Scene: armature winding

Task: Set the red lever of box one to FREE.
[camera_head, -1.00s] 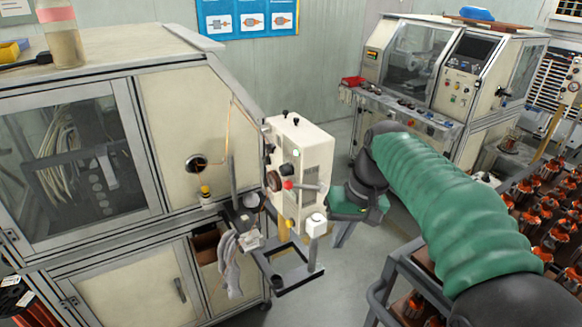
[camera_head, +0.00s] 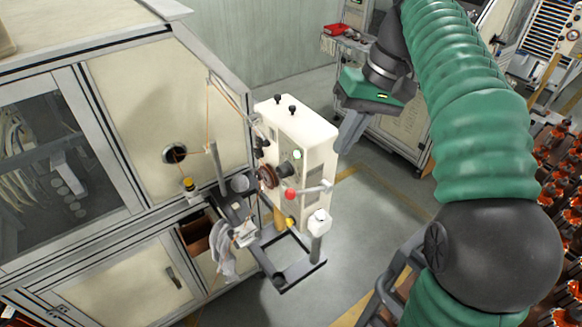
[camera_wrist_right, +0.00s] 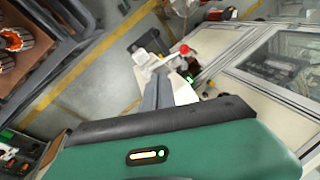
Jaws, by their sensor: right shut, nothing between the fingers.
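A cream control box (camera_head: 305,145) stands beside the large machine in the head view. A red knob (camera_head: 289,194) on its front seems to be the red lever; a grey arm with a pale end runs right from near it. No FREE label or box number is legible. The red knob also shows in the right wrist view (camera_wrist_right: 184,49), beyond the fingers. My right gripper (camera_head: 346,146) is shut and empty, fingers pointing down, at the upper right of the box and apart from the knob. My left gripper is not in view.
A large cream machine (camera_head: 150,110) fills the left. A dark frame (camera_head: 290,285) with a white-capped post (camera_head: 318,222) stands low before the box. Racks of copper-wound armatures (camera_head: 560,200) are at the right.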

